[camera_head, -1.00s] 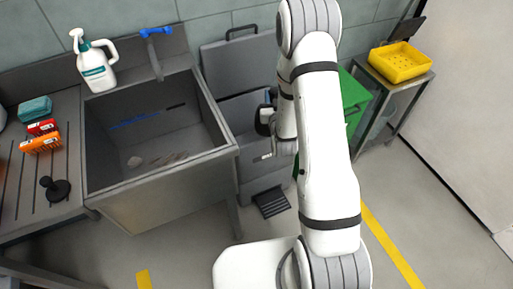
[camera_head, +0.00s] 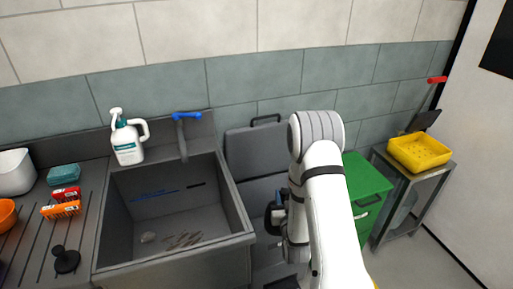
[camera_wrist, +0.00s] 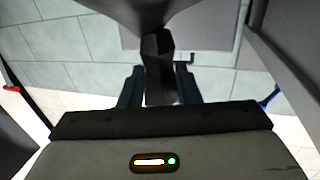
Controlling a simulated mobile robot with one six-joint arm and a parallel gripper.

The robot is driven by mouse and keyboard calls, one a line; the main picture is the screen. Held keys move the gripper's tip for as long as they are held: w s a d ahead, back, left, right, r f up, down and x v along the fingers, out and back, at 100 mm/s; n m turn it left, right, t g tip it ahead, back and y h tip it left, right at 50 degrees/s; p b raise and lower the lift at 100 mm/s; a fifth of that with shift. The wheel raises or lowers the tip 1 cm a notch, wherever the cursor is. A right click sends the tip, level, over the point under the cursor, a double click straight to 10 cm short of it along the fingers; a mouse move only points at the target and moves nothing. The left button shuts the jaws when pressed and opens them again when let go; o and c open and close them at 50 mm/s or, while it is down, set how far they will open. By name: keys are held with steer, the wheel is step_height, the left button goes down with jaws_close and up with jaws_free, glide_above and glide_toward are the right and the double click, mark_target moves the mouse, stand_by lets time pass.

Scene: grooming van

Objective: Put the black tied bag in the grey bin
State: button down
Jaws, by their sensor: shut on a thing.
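The grey bin (camera_head: 254,153) stands right of the sink in the head view, its handled lid raised against the wall. My arm hides part of it. My gripper (camera_head: 276,214) is in front of the bin, partly hidden by my arm. In the wrist view my gripper (camera_wrist: 159,88) is shut on the narrow dark neck of the black tied bag (camera_wrist: 157,50). The bag's wider body spreads out at the top edge there. Most of the bag is hidden in the head view.
A green bin (camera_head: 366,188) stands right of my arm. A yellow basket (camera_head: 420,152) sits on a metal stand at the right. The sink (camera_head: 170,205) with a blue-handled tap is at the left.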

mark_target(283, 195)
steer(key=s, duration=0.1)
steer(key=s+r, duration=0.1)
steer(key=s, duration=0.1)
steer(key=shift+s+d+r, duration=0.1)
steer(key=shift+d+r, duration=0.05)
steer(key=shift+r, duration=0.2)
steer(key=shift+a, duration=0.6)
